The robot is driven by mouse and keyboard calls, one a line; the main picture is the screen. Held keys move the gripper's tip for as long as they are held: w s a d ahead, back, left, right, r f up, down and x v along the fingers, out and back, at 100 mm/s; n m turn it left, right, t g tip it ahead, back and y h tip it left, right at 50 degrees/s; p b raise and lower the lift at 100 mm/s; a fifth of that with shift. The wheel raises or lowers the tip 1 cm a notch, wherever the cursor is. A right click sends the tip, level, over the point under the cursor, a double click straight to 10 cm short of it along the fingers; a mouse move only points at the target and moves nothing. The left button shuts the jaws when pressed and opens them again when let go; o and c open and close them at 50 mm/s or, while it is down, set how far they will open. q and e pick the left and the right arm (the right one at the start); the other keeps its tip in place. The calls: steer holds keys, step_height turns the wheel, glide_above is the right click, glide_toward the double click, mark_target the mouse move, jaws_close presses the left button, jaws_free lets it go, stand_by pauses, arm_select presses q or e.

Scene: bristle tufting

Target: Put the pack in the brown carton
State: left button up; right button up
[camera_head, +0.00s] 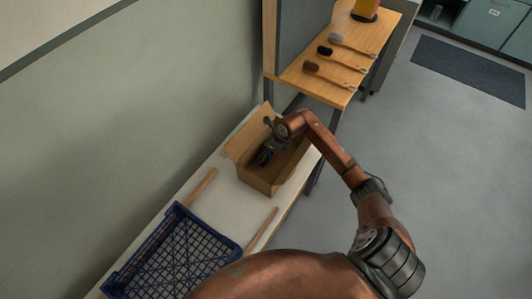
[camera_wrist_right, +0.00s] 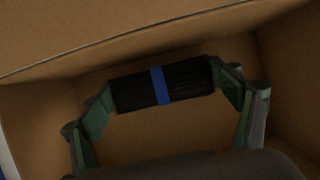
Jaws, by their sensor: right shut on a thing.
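The brown carton (camera_head: 262,181) stands open on the white table, its flaps spread outward. My right gripper (camera_head: 264,157) reaches down into the carton. In the right wrist view my right gripper (camera_wrist_right: 163,88) is shut on the pack (camera_wrist_right: 135,91), a black bundle with a blue band (camera_wrist_right: 159,86) around its middle. The pack lies crosswise between the two green fingers, inside the carton walls (camera_wrist_right: 30,115). I cannot tell whether it touches the carton floor. My left gripper is in neither view.
A blue crate (camera_head: 176,250) sits at the near end of the white table (camera_head: 222,196). Two wooden strips (camera_head: 262,229) lie near the table's edges. Behind, a wooden bench (camera_head: 318,87) holds several brushes (camera_head: 350,45). A wall runs along the left.

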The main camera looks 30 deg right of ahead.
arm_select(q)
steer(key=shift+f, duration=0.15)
arm_select(e)
steer(key=shift+f, duration=0.65)
steer(key=shift+f, duration=0.1)
steer(key=o, duration=1.2)
steer(key=shift+d+r, duration=0.1)
steer(key=shift+r, duration=0.35)
arm_select(q)
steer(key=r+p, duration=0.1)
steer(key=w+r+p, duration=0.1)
steer(key=p, duration=0.1)
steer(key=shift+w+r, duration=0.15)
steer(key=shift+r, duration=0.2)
arm_select(e)
steer(key=v, duration=1.1)
steer(key=shift+s+r, duration=0.15)
steer(key=shift+s, duration=0.05)
